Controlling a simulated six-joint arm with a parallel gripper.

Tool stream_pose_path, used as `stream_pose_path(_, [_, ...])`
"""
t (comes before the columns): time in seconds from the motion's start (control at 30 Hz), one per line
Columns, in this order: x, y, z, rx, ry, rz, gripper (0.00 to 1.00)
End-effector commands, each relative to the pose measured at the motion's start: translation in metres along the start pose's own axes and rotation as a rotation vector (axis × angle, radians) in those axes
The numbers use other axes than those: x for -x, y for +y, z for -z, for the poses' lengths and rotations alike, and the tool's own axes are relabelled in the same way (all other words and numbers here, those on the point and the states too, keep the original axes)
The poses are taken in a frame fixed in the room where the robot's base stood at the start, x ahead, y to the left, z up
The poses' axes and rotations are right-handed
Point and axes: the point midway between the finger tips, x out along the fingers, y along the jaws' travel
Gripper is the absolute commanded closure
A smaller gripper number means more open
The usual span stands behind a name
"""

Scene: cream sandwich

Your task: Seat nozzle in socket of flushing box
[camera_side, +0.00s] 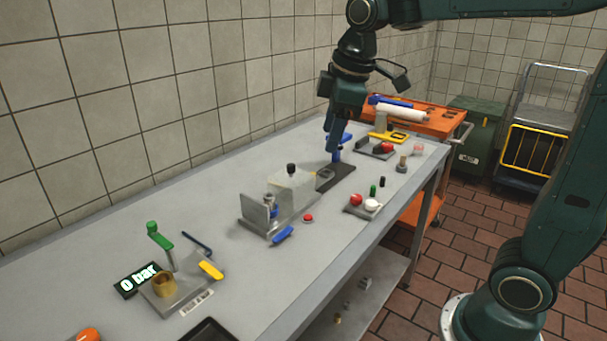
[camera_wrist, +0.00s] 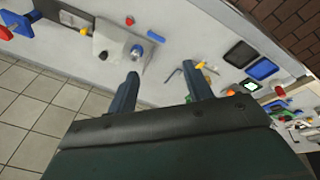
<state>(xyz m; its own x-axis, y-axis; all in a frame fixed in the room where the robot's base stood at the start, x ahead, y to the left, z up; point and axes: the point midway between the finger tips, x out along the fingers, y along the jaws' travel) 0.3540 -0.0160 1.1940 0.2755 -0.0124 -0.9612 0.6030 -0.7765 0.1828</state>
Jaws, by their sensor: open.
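My gripper (camera_side: 331,128) is above the far half of the bench, just over a blue upright piece (camera_side: 337,156) on a dark plate (camera_side: 335,183); I cannot tell whether they touch. In the wrist view the fingers (camera_wrist: 160,76) are apart with nothing between them. A pale grey box (camera_side: 292,190) with a black knob stands mid-bench; it also shows in the wrist view (camera_wrist: 112,38). A small metal cylinder with blue (camera_side: 271,207) stands beside it on a bracketed base. A brass ring-shaped socket (camera_side: 164,284) sits on a grey base at front left. Which piece is the nozzle is unclear.
The tiled wall borders the back. Bench left of the box is mostly clear.

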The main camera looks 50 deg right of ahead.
Motion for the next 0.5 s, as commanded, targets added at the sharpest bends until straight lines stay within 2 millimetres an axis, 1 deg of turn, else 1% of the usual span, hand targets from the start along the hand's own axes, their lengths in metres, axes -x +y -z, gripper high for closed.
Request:
stream_pose_path(0.03, [0.006,-0.010,-0.009,-0.040,0.014,-0.010,0.49])
stream_pose_path(0.23, [0.017,-0.043,-0.042,-0.213,0.061,-0.037,0.49])
stream_pose_path(0.5, [0.016,-0.087,-0.088,-0.446,0.133,-0.058,0.49])
